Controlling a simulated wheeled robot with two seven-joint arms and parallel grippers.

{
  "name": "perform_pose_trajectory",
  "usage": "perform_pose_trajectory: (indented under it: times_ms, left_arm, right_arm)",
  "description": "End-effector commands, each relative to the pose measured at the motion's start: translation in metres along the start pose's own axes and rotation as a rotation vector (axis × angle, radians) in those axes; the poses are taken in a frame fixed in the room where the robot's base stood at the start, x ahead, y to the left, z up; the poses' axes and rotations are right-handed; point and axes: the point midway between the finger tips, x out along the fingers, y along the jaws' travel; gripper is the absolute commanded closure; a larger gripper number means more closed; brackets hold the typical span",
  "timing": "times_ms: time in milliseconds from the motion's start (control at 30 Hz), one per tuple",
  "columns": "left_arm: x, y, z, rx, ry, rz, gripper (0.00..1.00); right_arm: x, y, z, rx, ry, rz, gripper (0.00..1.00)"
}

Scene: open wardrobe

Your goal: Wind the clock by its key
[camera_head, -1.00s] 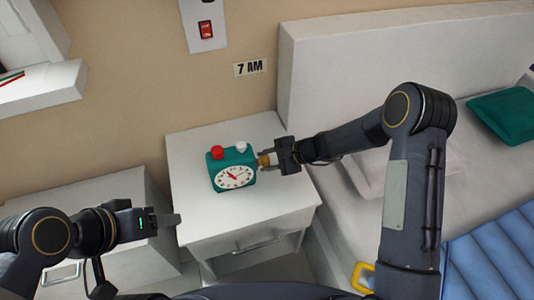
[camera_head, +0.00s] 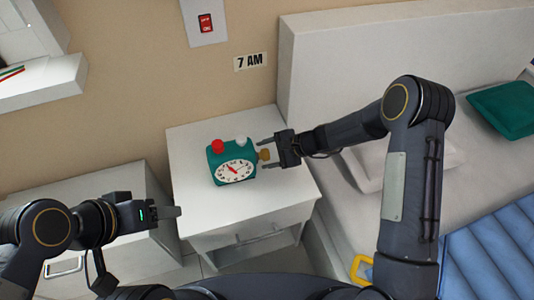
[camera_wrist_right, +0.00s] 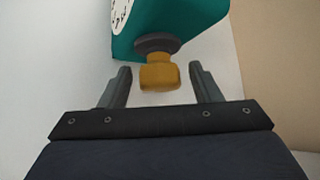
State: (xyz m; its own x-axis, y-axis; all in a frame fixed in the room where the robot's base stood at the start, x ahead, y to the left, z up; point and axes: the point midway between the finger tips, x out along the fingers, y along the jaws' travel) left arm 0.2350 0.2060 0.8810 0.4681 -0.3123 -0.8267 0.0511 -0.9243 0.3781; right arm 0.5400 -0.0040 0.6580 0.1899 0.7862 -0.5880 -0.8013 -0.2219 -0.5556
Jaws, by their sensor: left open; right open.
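The teal clock (camera_head: 216,174) stands on the white nightstand, with a white dial (camera_head: 236,172) and a red and a white button on top. Its brass key (camera_head: 264,154) sticks out of its right side. In the right wrist view the key (camera_wrist_right: 159,76) sits on a dark collar at the clock's side (camera_wrist_right: 180,25). My right gripper (camera_head: 267,153) is open, its fingers on either side of the key's outer end with a gap to each. My left gripper (camera_head: 178,212) is in front of the nightstand, away from the clock; its finger gap is hard to see.
The nightstand top (camera_head: 190,138) is clear around the clock. A bed with a white headboard (camera_head: 360,60) is at the right. A white cabinet (camera_head: 105,195) is at the left.

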Motion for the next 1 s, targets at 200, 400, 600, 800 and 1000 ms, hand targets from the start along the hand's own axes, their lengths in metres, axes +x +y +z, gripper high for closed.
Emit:
perform_pose_trajectory:
  times_ms: [200,400,600,800,1000]
  left_arm:
    - [-0.002,0.001,-0.001,0.0,0.0,0.0,0.43]
    - [-0.004,0.002,-0.002,0.0,0.0,0.0,0.43]
    - [-0.004,0.002,-0.002,0.0,0.0,0.0,0.43]
    - [-0.004,0.002,-0.002,0.0,0.0,0.0,0.43]
    - [0.011,-0.005,0.005,0.0,0.0,0.0,0.43]
  right_arm:
    - [-0.029,-0.001,-0.001,0.001,0.004,-0.004,0.43]
    - [-0.062,-0.001,-0.001,0.0,0.003,-0.002,0.43]
    - [-0.077,0.0,-0.001,0.002,0.001,-0.001,0.43]
    - [-0.077,0.0,-0.001,0.001,0.001,0.0,0.43]
    - [-0.068,0.003,-0.008,-0.026,-0.012,-0.029,0.43]
